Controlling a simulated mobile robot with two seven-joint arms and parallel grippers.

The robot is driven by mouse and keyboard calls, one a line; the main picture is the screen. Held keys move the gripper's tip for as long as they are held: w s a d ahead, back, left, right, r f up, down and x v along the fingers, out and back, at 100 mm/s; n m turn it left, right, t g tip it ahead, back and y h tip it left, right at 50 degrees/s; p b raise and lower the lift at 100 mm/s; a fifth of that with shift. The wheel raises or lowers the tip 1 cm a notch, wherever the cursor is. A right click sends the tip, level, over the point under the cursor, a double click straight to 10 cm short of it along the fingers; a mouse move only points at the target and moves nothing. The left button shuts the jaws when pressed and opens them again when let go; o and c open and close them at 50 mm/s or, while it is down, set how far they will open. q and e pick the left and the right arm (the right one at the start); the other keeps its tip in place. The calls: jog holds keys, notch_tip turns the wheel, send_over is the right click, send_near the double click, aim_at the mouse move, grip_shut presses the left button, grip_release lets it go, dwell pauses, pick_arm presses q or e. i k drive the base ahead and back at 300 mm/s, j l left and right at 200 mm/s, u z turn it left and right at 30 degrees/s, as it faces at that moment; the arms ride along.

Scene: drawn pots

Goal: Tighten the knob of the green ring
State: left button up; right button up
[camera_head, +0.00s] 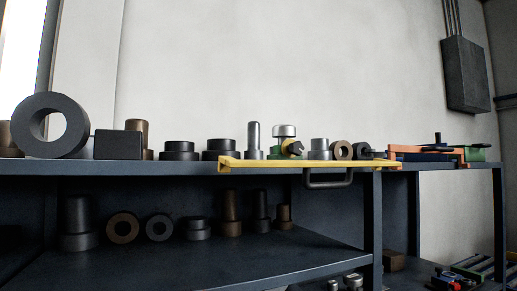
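A small green part (275,153) shows on the upper shelf near the middle, partly hidden; I cannot tell for sure that it is the green ring. A dark knob (295,147) sits at its right side, with a little yellow-green behind it. A silver round cap (284,131) stands above it. Another green part (475,154) shows at the far right end, beside an orange frame (412,150) with a dark upright handle. Neither of my grippers is in view.
A yellow bar (310,164) lies along the front edge of the dark shelf (150,168), with a dark handle (328,180) below. Several metal cylinders, a large grey ring (75,147) and a dark block (118,145) crowd the top. The lower shelf (190,262) has free room in front.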

aim_at(290, 148)
jog(key=l+u, duration=0.15)
jog(key=u, duration=0.25)
jog(key=l+u, duration=0.15)
jog(key=u, duration=0.2)
jog(key=i+l+u, duration=0.1)
jog(key=u, duration=0.3)
jog(key=l+u, duration=0.3)
jog(key=k+l+u, duration=0.3)
jog(key=l, duration=0.2)
jog(key=l+u, duration=0.1)
jog(key=l, duration=0.3)
jog(key=k+l+u, duration=0.15)
jog(key=l, duration=0.25)
